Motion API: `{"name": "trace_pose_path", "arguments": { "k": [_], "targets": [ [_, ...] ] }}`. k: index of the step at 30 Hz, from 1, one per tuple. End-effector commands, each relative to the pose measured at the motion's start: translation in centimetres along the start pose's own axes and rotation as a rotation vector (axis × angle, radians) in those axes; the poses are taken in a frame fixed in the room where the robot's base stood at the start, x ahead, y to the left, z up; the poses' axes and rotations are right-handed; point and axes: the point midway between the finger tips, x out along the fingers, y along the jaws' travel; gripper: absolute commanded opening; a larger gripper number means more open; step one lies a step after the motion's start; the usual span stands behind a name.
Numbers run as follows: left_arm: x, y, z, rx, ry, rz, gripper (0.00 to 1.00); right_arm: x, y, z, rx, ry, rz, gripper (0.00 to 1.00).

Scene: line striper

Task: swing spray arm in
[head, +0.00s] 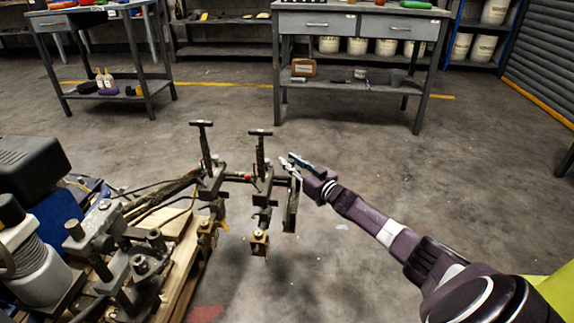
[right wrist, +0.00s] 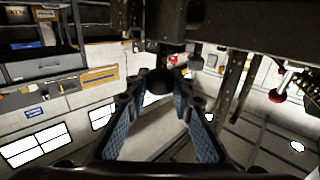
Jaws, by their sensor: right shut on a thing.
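The spray arm (head: 238,177) sticks out to the right from the line striper (head: 130,250) at the lower left. It carries two upright T-handled clamps and hanging spray parts. A dark flat plate (head: 291,208) hangs near its outer end. My right gripper (head: 291,163) is at this outer end, coming from the right, and is shut on the spray arm. In the right wrist view, a dark rounded end (right wrist: 158,82) of the arm sits between the blue-padded fingers (right wrist: 160,100). The exact contact is partly hidden. My left gripper is not in view.
A grey workbench (head: 350,100) stands at the back centre, and a smaller one (head: 95,70) at the back left. A blue shelf with white buckets (head: 495,12) is at the upper right. The concrete floor around the spray arm is clear.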

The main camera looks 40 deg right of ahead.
Motion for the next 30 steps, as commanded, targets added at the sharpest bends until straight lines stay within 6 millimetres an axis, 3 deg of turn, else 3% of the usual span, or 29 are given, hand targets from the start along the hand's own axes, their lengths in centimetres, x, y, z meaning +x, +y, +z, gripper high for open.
{"name": "trace_pose_path", "arguments": {
  "k": [20,21,26,30],
  "targets": [
    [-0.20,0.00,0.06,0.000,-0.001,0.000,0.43,-0.05,0.33,-0.15,0.001,0.002,-0.007,0.00],
    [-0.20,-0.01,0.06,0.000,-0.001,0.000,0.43,-0.05,0.31,-0.14,0.001,0.003,-0.007,0.24],
    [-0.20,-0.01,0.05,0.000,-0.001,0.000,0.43,-0.08,0.31,-0.08,0.001,0.001,-0.007,0.40],
    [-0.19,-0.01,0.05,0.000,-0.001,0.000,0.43,-0.09,0.34,-0.03,0.000,0.000,-0.007,0.40]
  ]
}}
